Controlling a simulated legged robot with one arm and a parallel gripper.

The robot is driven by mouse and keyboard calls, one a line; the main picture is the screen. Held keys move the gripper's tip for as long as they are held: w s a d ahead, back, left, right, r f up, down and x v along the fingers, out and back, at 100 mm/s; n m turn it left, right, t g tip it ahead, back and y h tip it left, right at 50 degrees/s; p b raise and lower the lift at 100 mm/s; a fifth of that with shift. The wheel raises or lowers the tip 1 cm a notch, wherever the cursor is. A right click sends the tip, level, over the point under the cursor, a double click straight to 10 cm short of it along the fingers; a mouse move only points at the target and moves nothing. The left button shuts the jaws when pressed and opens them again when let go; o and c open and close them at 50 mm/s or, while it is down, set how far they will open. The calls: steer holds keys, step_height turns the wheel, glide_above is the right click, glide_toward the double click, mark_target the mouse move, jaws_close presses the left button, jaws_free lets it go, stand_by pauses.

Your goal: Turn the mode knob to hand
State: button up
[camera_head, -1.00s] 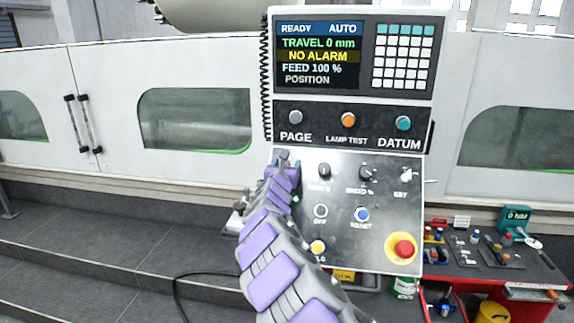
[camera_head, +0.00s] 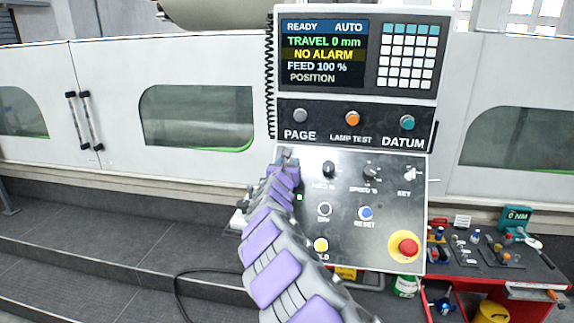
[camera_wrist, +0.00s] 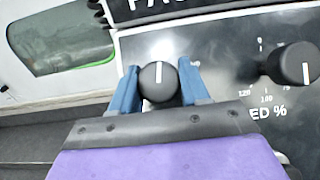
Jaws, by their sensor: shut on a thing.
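The mode knob (camera_wrist: 158,88) is round and black with a white pointer line. In the wrist view it sits between the two blue fingers of my gripper (camera_wrist: 160,76), which are shut on its sides. The white line points nearly straight up in that view. In the head view my gripper (camera_head: 286,156) is at the upper left of the lower panel (camera_head: 385,215) and hides the knob and its markings. The screen (camera_head: 322,53) reads READY, AUTO and NO ALARM.
The feed knob (camera_head: 328,169) is just right of my gripper and also shows in the wrist view (camera_wrist: 294,63). Speed knob (camera_head: 370,172), key switch (camera_head: 410,174), reset button (camera_head: 365,213) and red emergency stop (camera_head: 408,247) are further right. A red tool bench (camera_head: 525,275) stands at lower right.

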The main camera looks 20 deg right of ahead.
steer(key=shift+r, duration=0.2)
steer(key=shift+m+h+p, duration=0.3)
steer(key=shift+m+p, duration=0.3)
steer(key=shift+a+r+m+g+h+p, duration=0.1)
steer(key=shift+r+m+g+h+p, duration=0.05)
steer(key=shift+m+g+h+p, duration=0.55)
steer(key=m+g+h+p, duration=0.1)
steer(key=m+p, duration=0.1)
steer(key=m, duration=0.1)
steer(key=shift+m+g, duration=0.4)
steer(key=m+g+h+p, duration=0.1)
steer(key=m+g, duration=0.1)
steer(key=m, duration=0.1)
steer(key=shift+m, duration=0.3)
steer(key=shift+s+d+m+g+p, duration=0.15)
steer(key=shift+m+g+p, duration=0.45)
steer(key=shift+m+g, duration=0.55)
steer(key=shift+w+d+m+g+p, duration=0.1)
steer(key=shift+m+g+p, duration=0.55)
steer(key=shift+m, duration=0.9)
steer(key=shift+g, duration=0.3)
steer(key=shift+s+f, duration=0.1)
steer(key=shift+f, duration=0.1)
